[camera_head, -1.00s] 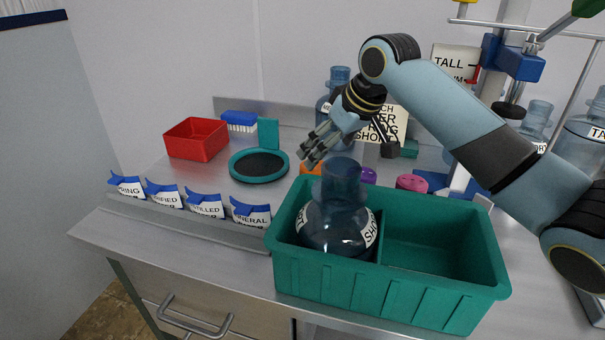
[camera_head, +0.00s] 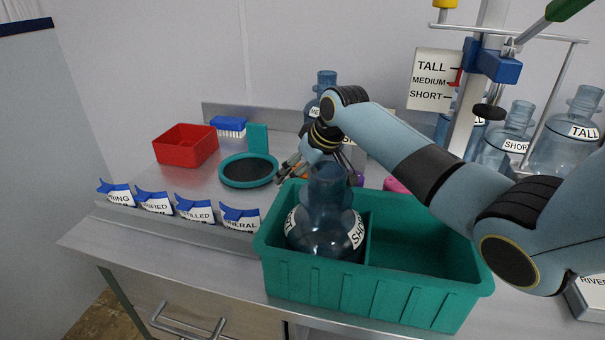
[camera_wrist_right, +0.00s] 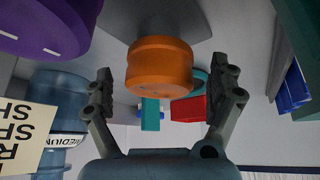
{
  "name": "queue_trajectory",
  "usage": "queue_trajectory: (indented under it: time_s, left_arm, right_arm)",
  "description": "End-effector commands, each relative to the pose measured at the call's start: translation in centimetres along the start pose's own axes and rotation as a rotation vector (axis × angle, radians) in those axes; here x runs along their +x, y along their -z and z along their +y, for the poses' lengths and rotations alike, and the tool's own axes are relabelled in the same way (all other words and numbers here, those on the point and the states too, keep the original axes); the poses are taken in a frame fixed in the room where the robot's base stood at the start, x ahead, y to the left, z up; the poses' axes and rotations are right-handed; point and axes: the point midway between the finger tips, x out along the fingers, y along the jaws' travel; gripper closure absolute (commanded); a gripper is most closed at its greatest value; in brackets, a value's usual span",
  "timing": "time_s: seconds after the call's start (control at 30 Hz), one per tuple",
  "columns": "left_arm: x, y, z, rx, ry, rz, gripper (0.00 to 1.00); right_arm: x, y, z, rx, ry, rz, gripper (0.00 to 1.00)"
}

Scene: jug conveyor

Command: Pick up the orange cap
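The orange cap (camera_wrist_right: 159,68) is in the middle of the right wrist view, between the two spread fingers of my right gripper (camera_wrist_right: 166,95), with a gap on both sides. In the head view only a sliver of the orange cap (camera_head: 301,173) shows, behind the jug and beside my right gripper (camera_head: 290,168). The right gripper is open and low over the counter, behind the green crate. Part of it is hidden by the jug's neck. My left gripper is not seen.
A blue jug (camera_head: 325,222) stands in the left compartment of the green crate (camera_head: 375,295). A purple cap (camera_wrist_right: 40,25) and a pink cap (camera_head: 395,185) are near the orange one. A round dark pad (camera_head: 248,170) and red bin (camera_head: 186,146) lie left.

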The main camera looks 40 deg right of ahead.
Motion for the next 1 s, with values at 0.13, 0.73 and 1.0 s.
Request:
queue_trajectory:
  time_s: [0.13, 0.73, 1.0]
  left_arm:
    - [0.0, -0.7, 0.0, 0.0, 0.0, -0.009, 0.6]
    - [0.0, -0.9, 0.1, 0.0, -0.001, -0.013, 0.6]
    - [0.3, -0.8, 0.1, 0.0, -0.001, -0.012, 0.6]
  right_arm:
    - [0.0, 0.0, 0.0, 0.0, 0.0, -0.001, 0.28]
    - [-0.1, 0.0, 0.0, 0.0, 0.0, -0.001, 0.53]
    - [-2.4, 1.4, 0.1, -0.001, -0.001, 0.002, 0.54]
